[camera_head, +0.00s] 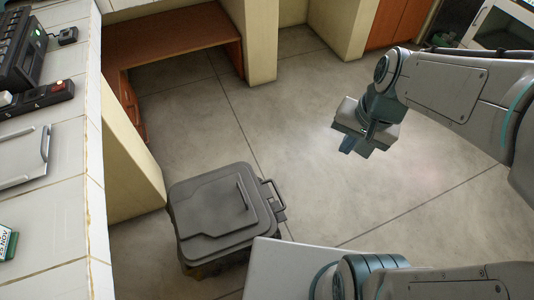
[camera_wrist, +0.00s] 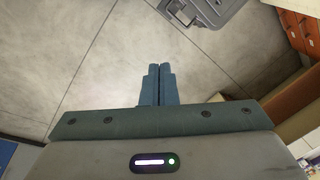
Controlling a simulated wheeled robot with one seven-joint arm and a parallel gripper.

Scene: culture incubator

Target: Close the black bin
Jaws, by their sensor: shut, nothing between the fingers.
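The black bin (camera_head: 222,212) stands on the floor at the lower middle of the head view, beside the tiled counter. Its dark grey lid lies flat over the top and looks down. A handle (camera_head: 273,195) sticks out on its right side. Part of the bin (camera_wrist: 205,12) also shows at the top edge of the wrist view, cut off by the frame. My gripper (camera_head: 348,146) is up in the air to the right of the bin and apart from it. In the wrist view its two fingers (camera_wrist: 157,72) are together with nothing between them.
A tiled counter (camera_head: 50,200) with devices on it runs along the left. A wooden desk (camera_head: 170,45) stands behind. A white surface (camera_head: 290,265) lies close to the bin's lower right, in front of it. The floor (camera_head: 290,130) between the bin and my gripper is clear.

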